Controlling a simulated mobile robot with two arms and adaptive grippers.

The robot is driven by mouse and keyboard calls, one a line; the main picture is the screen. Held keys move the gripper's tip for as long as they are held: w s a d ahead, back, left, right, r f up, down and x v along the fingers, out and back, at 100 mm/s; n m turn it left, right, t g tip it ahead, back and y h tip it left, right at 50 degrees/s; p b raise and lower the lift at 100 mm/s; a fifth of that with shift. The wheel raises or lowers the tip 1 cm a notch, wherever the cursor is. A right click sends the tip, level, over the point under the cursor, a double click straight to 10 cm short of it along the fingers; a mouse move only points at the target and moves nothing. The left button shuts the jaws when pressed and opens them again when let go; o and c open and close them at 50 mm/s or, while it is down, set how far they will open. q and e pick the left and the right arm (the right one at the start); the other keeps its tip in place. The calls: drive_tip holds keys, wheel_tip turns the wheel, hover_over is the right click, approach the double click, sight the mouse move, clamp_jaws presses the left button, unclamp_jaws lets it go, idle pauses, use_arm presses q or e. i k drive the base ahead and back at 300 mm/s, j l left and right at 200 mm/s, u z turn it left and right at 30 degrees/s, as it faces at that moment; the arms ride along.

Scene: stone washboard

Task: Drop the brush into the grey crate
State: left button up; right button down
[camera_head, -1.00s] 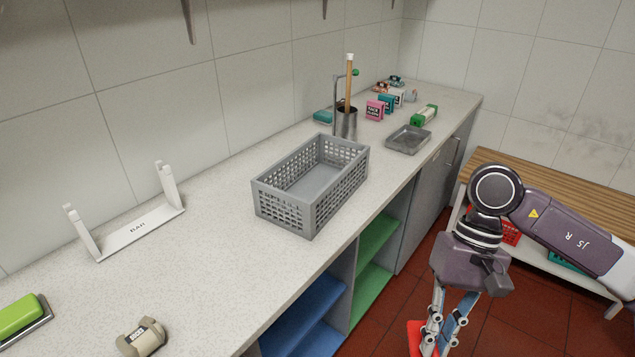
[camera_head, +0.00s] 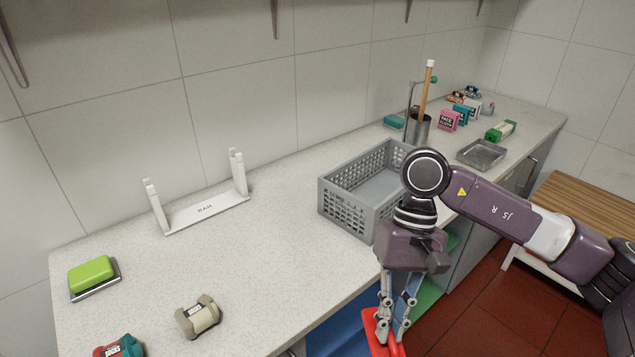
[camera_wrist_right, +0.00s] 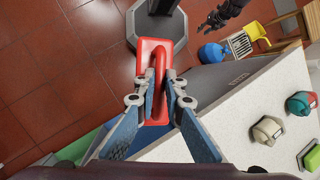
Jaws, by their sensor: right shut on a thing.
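The red brush (camera_head: 371,326) is in my right gripper (camera_head: 388,332), low in front of the counter edge. In the right wrist view, the gripper's fingers (camera_wrist_right: 160,86) are shut on the raised handle of the brush (camera_wrist_right: 154,50), with its flat red body beyond them. The grey crate (camera_head: 345,208) stands on the counter, behind and to the left of my right arm. The crate has slotted walls, its visible floor looks empty, and my wrist hides its right front part. A dark gripper, apparently my left (camera_wrist_right: 217,19), shows small at the top of the right wrist view.
A white rack (camera_head: 205,210) stands left of the crate on the counter (camera_head: 270,265). A green block (camera_head: 92,273) and a beige packet (camera_head: 198,317) lie farther left. A metal cup (camera_head: 418,130) and a metal tray (camera_head: 482,153) stand beyond the crate. The counter between rack and crate is clear.

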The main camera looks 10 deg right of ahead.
sight(384, 198)
drive_tip(key=i+l+u, duration=0.1)
drive_tip(key=l+u, duration=0.35)
drive_tip(key=l, duration=0.2)
drive_tip(key=l+u, duration=0.45)
drive_tip(key=l, duration=0.25)
drive_tip(key=k+l+u, duration=0.15)
drive_tip(key=l+u, duration=0.3)
drive_tip(key=l, duration=0.2)
